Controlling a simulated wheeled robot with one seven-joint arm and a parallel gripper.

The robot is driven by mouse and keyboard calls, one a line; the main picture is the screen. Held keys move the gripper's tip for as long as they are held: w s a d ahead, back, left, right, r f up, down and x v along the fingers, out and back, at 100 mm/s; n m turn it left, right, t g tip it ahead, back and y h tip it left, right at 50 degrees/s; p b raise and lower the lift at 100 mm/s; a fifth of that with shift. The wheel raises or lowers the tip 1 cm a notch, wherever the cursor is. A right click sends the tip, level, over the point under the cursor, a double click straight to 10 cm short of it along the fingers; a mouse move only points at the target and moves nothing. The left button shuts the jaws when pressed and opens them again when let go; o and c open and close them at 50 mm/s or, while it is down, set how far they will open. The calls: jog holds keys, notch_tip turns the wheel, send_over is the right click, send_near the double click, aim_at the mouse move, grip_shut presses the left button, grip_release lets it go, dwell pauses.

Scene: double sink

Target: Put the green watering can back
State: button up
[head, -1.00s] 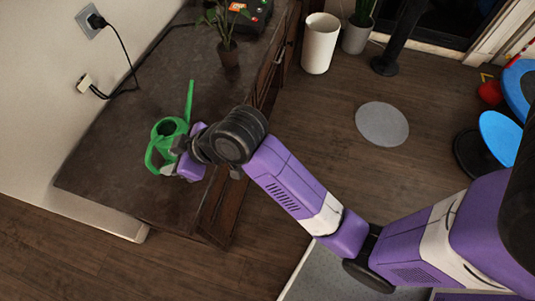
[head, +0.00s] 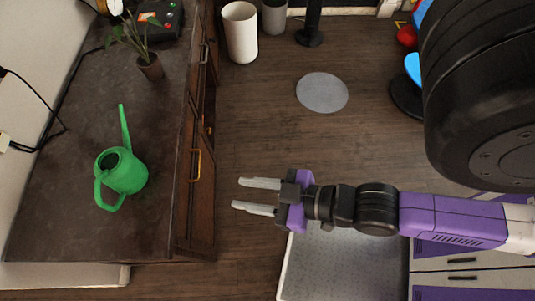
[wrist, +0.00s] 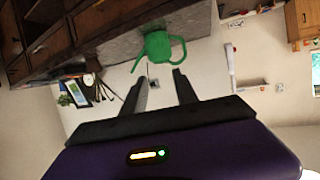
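The green watering can (head: 126,176) stands upright on the dark cabinet top (head: 72,225), near its front end. Its spout points to the back and its handle to the front left. My gripper (head: 238,195) is open and empty, out over the floor to the right of the cabinet, with its fingers pointing left toward the can. A clear gap lies between the fingertips and the can. In the wrist view the green can (wrist: 158,46) shows beyond the two spread fingers (wrist: 161,85).
A potted plant (head: 149,66) stands farther back on the cabinet top, beside a dark device (head: 158,20). A black cord runs along the wall side. A white bin (head: 240,32) and a round grey mat (head: 322,92) are on the floor. The cabinet top around the can is clear.

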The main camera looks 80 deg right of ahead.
jog(key=s+r+t, duration=0.1)
jog(key=s+r, duration=0.3)
jog(key=shift+s+d+r, duration=0.2)
jog(key=shift+s+r, duration=0.1)
jog(key=shift+r, duration=0.05)
